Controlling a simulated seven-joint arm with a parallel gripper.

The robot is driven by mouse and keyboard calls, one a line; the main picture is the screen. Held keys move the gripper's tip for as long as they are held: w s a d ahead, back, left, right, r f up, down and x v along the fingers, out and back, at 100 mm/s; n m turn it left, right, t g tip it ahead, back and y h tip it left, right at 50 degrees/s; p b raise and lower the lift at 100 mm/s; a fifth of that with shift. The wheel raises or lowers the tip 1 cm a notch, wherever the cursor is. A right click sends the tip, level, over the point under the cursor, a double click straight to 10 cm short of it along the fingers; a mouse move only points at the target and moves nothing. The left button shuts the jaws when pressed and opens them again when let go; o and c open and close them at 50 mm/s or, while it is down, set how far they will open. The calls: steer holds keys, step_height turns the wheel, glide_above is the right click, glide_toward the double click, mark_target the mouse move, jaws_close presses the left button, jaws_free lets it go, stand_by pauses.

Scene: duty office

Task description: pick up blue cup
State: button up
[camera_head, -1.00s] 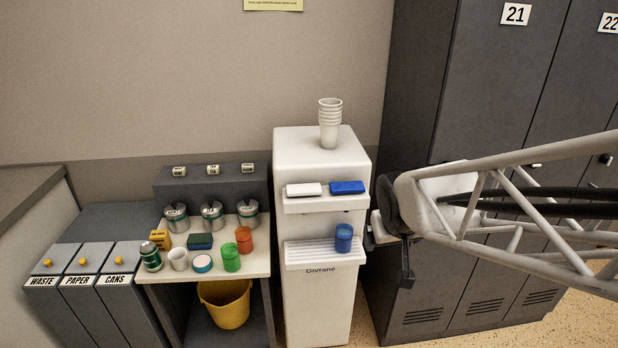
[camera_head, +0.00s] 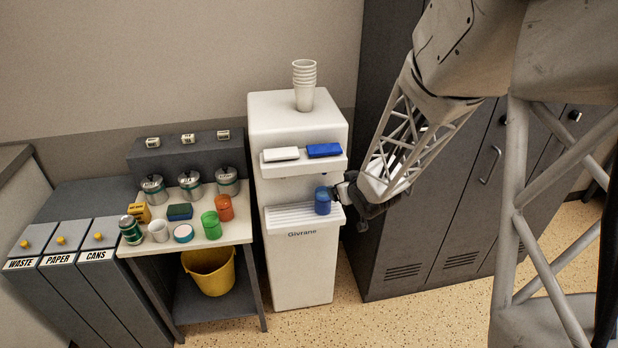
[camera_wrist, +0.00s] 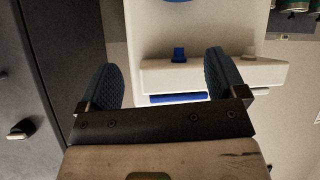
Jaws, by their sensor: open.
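The blue cup (camera_head: 322,201) stands on the slatted drip tray of the white water dispenser in the head view. A curved blue edge at the top of the wrist view (camera_wrist: 177,1) looks like the cup, mostly cut off. My gripper (camera_head: 342,192) is just right of the cup in the head view; whether they touch cannot be told there. In the wrist view my gripper (camera_wrist: 163,75) is open, its two blue pads apart with nothing held between them.
The dispenser (camera_head: 303,262) has a tap ledge with a blue button (camera_head: 324,150) above the cup. Dark lockers (camera_head: 455,220) stand at the right. A side table (camera_head: 239,231) with a green cup (camera_head: 211,225), an orange cup (camera_head: 224,207) and canisters is at the left.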

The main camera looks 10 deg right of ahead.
mark_target(328, 202)
steer(key=shift+w+a+f+n+t+y, duration=0.3)
steer(key=shift+w+f+y, duration=0.35)
steer(key=shift+f, duration=1.1)
steer(key=shift+w+a+f+n+t+y, duration=0.15)
steer(key=shift+w+f+t+y, duration=0.45)
steer(key=shift+f, duration=1.1)
steer(key=shift+w+a+f+n+t+y, duration=0.15)
steer(key=shift+w+f+n+y, duration=0.2)
steer(key=shift+f+y, duration=1)
steer(key=shift+w+f+h, duration=0.15)
steer(key=shift+f+h, duration=0.25)
steer(key=shift+f, duration=0.05)
steer(key=shift+x, duration=1.2)
steer(key=shift+a, duration=0.1)
steer(key=shift+x, duration=2.55)
steer(key=shift+f, duration=0.15)
steer(key=shift+c, duration=0.2)
